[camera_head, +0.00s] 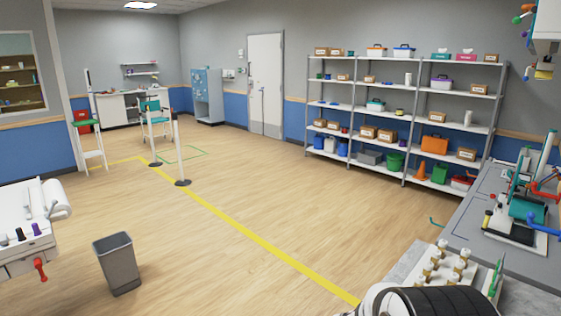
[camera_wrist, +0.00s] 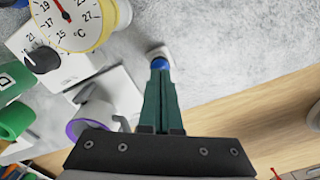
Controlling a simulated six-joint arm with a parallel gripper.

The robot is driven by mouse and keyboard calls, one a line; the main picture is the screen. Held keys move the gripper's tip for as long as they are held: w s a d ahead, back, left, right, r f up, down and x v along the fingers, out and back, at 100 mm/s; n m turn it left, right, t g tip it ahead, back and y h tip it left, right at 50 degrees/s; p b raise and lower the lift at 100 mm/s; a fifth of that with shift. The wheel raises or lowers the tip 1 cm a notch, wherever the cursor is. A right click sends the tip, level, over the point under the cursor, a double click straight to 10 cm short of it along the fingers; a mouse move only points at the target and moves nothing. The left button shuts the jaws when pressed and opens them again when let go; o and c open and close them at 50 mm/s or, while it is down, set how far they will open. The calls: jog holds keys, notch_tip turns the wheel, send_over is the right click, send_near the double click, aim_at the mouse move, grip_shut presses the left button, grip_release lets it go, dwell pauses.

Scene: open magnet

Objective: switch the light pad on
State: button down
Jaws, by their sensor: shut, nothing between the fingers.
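In the wrist view my gripper (camera_wrist: 159,75) is shut, its two green fingers together with nothing between them. A small white and blue piece (camera_wrist: 159,56) shows just beyond the fingertips; I cannot tell whether they touch it. I cannot pick out the light pad for certain in either view. A white plate with a black knob (camera_wrist: 42,60) and numbers around it lies at the upper left of the wrist view, apart from the fingers. My gripper cannot be made out in the head view.
A yellow-rimmed °C dial (camera_wrist: 72,18), a green cylinder (camera_wrist: 14,120) and a purple-ringed white part (camera_wrist: 92,122) crowd the left of the wrist view. Grey speckled surface (camera_wrist: 225,45) lies bare to the right. The head view shows a grey bench (camera_head: 478,213) and loaded shelves (camera_head: 402,104).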

jog(key=shift+f, duration=0.9)
jog(key=shift+r, duration=0.1)
notch_tip(320, 180, up, 7)
jog(key=shift+f, duration=0.1)
jog(key=shift+s, duration=0.1)
jog(key=s+a+r+m, duration=0.1)
jog(key=s+r+m, duration=0.2)
jog(key=s, duration=0.4)
jog(key=s+a+r+m+y, duration=0.1)
jog(key=s+a+r+m, duration=0.1)
jog(key=s+r, duration=0.2)
jog(key=s+a+r+m, duration=0.1)
jog(key=s+r+m, duration=0.2)
jog(key=s, duration=0.7)
jog(key=shift+s+a+r+m+y, duration=0.15)
jog(key=shift+a+m+y, duration=0.15)
jog(key=shift+y, duration=0.1)
